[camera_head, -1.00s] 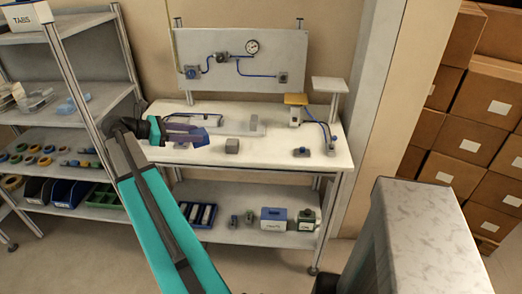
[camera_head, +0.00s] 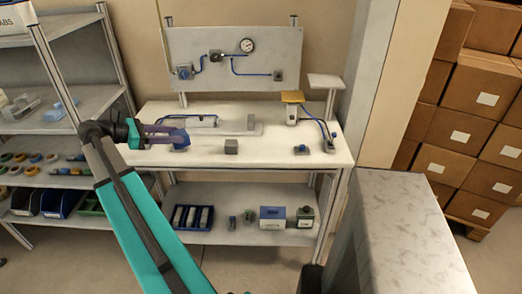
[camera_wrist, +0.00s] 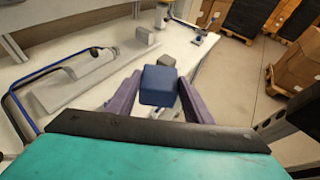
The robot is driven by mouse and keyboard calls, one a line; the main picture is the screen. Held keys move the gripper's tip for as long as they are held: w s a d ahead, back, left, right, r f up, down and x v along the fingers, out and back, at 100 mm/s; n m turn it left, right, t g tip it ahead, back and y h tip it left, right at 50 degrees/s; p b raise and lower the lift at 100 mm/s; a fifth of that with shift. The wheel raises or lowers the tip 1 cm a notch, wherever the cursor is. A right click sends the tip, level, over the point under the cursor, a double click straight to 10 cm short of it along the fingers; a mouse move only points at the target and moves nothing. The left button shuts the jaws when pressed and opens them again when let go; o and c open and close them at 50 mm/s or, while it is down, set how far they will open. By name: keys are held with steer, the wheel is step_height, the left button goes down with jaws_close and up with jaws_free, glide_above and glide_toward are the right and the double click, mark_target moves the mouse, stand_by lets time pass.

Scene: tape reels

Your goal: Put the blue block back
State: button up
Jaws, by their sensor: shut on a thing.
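A blue block (camera_wrist: 159,85) sits between the two purple fingers of my gripper (camera_wrist: 158,98) in the wrist view. My gripper is shut on it and holds it over the left part of the white workbench. In the head view my gripper (camera_head: 182,138) is at the bench's left side, and the block there is hard to tell apart from the fingers. A grey block (camera_head: 231,146) stands on the bench to the right of my gripper; it also shows just beyond the blue block in the wrist view (camera_wrist: 167,61).
The white workbench (camera_head: 270,155) has a back panel (camera_head: 205,75) with a gauge and blue tubes. A yellow-topped stand (camera_head: 292,98) is at its right. Shelves (camera_head: 35,150) with reels and bins stand left. Boxes (camera_head: 480,100) are stacked right. The bench's front middle is mostly clear.

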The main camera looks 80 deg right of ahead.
steer(key=shift+s+d, duration=0.1)
steer(key=shift+s, duration=0.1)
steer(key=shift+s+d+f, duration=0.1)
steer(key=shift+s, duration=0.45)
steer(key=s+f+m+y+b, duration=0.1)
steer(key=s+f, duration=0.1)
steer(key=s, duration=0.7)
steer(key=s+a+f+m+g+y+b, duration=0.1)
steer(key=s+f, duration=0.1)
steer(key=s, duration=0.8)
steer(key=s+d+p, duration=0.1)
steer(key=s+d, duration=0.1)
steer(key=d, duration=0.3)
steer(key=s+d+f, duration=0.1)
steer(key=s+d, duration=0.1)
steer(key=d, duration=0.2)
steer(key=s+d+p, duration=0.1)
steer(key=s+d, duration=0.1)
steer(key=d, duration=0.3)
steer(key=shift+s+d+f+p, duration=0.1)
steer(key=shift+d+f+p, duration=0.15)
steer(key=shift+d+p, duration=0.1)
steer(key=shift+f, duration=0.1)
steer(key=shift+f+p, duration=0.5)
steer(key=shift+f, duration=1.2)
